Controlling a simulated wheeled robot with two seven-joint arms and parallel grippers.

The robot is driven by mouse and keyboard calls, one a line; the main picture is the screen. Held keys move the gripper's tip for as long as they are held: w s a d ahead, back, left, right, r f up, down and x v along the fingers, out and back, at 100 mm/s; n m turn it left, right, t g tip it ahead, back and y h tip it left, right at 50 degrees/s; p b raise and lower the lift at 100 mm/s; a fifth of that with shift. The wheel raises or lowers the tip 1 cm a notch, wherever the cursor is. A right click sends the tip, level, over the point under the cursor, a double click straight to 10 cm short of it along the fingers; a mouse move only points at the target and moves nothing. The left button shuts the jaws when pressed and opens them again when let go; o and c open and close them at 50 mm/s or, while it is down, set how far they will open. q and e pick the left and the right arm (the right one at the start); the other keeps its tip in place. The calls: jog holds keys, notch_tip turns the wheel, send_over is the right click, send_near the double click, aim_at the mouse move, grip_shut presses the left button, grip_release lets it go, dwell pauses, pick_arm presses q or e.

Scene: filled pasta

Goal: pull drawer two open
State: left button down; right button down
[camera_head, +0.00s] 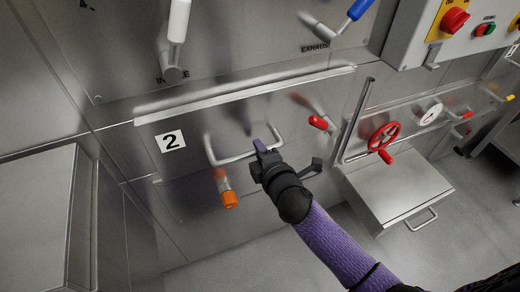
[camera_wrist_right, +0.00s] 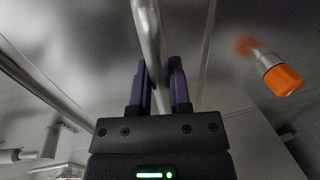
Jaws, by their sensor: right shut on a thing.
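The front of drawer two (camera_head: 190,175) is a steel panel with a white label "2" (camera_head: 171,141) at its upper left. It looks flush with the steel around it in the head view. Its bar handle (camera_head: 232,157) stands out from the front. My right gripper (camera_head: 262,148) is at the right part of this handle. In the right wrist view the handle bar (camera_wrist_right: 146,25) runs between the purple fingers (camera_wrist_right: 160,65), which are shut on it. The gripper hides part of the handle in the head view. My left gripper is not in view.
An orange-tipped knob (camera_head: 229,199) sticks out just below the handle, also in the right wrist view (camera_wrist_right: 281,80). A red-tipped lever (camera_head: 318,122) and red valve wheel (camera_head: 383,136) are to the right. Steel boxes stand at left (camera_head: 35,215) and right (camera_head: 395,185).

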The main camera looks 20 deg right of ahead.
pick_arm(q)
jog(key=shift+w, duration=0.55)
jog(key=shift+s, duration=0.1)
